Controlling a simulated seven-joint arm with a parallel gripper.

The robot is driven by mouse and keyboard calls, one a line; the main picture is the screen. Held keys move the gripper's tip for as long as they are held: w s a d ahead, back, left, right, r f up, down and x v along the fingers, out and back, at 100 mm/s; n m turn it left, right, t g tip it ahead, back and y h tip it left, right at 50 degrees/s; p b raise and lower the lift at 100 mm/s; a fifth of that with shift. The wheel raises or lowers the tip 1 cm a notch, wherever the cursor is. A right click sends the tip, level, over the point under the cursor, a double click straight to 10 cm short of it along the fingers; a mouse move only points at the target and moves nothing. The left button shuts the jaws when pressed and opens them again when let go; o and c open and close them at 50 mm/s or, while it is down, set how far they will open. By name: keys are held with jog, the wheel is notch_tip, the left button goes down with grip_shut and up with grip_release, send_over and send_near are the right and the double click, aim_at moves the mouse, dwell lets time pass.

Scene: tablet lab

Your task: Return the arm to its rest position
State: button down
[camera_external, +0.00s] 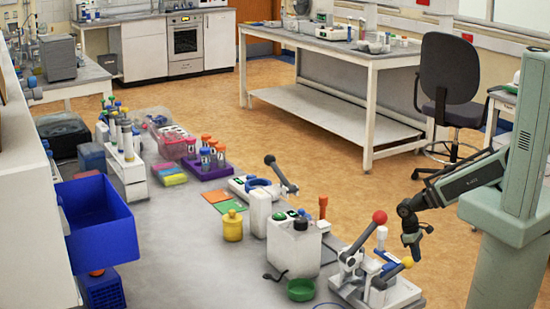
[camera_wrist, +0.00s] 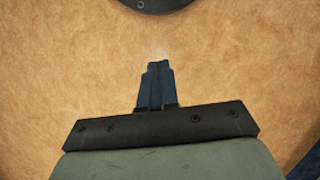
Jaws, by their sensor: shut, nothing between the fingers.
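My gripper (camera_external: 412,254) hangs from the end of my dark arm at the right of the external view. It points down, beside the bench's right end and apart from the things there. In the wrist view my gripper (camera_wrist: 158,68) shows its two dark fingers pressed together with nothing between them. Tan floor (camera_wrist: 70,70) lies below the fingers.
A tablet press (camera_external: 375,290) with a red-knobbed lever stands on the grey bench, just left of my gripper. A white container (camera_external: 294,250), a green dish (camera_external: 301,290) and a yellow jar (camera_external: 232,226) stand further left. A dark chair (camera_external: 450,75) stands behind; floor between is open.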

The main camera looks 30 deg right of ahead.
jog(key=s+d+f+m+g+y, duration=0.1)
jog(key=s+d+f+m+g, duration=0.2)
jog(key=s+d+f, duration=0.3)
jog(key=shift+s+d+m+y, duration=0.3)
jog(key=shift+s+d+m, duration=0.6)
jog(key=shift+s+d, duration=2.45)
